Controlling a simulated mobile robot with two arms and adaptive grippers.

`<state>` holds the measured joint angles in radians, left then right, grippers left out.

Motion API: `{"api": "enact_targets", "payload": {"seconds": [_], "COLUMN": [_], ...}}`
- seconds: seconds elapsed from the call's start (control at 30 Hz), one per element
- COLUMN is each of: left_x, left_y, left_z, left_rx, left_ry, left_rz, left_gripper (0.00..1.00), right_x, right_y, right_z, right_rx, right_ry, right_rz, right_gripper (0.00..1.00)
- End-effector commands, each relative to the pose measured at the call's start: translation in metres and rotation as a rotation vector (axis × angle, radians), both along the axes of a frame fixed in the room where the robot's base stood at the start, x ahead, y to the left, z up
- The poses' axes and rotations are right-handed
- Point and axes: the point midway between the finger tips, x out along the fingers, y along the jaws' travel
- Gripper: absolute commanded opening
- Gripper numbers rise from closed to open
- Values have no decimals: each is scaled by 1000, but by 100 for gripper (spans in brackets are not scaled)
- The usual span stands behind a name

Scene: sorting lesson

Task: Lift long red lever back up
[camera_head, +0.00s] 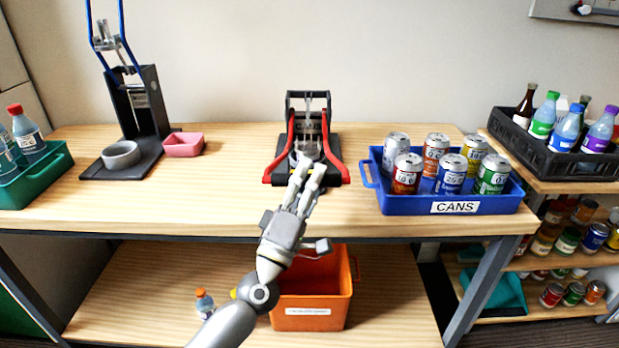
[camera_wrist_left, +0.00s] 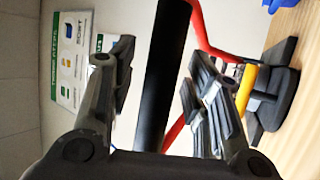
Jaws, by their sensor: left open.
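The can crusher (camera_head: 307,98) stands at the middle back of the table. Its long red lever (camera_head: 281,158) has two arms that slope down toward the front on both sides of the frame. In the left wrist view the red lever (camera_wrist_left: 202,25) shows behind a black bar (camera_wrist_left: 166,65), which looks like its grip. My left gripper (camera_head: 308,168) is in front of the crusher, between the lever arms. In the wrist view my left gripper's fingers (camera_wrist_left: 155,85) are open, with the bar between them; I cannot tell whether they touch it. My right gripper is not in view.
A blue CANS bin (camera_head: 463,208) with several cans stands right of the crusher. A pink tray (camera_head: 183,144) and a blue-handled press (camera_head: 140,105) are at left. An orange bin (camera_head: 312,308) sits on the lower shelf.

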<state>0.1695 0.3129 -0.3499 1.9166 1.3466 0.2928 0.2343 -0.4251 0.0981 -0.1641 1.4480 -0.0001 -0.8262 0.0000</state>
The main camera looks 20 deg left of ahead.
Motion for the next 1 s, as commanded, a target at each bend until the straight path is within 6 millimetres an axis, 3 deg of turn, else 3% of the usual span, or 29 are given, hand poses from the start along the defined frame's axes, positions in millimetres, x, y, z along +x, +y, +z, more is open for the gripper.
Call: {"api": "enact_targets", "payload": {"seconds": [0.23,0.6,1.0], "left_x": [1,1,1], "left_y": [0,0,0], "left_z": [0,0,4], "left_rx": [1,0,-1], "left_ry": [1,1,6], "left_rz": [-1,0,0], "left_gripper": [45,0,0], "right_x": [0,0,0], "right_y": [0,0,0], "right_z": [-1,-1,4], "right_rx": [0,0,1], "right_ry": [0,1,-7], "right_rz": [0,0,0], "right_gripper": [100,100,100]}}
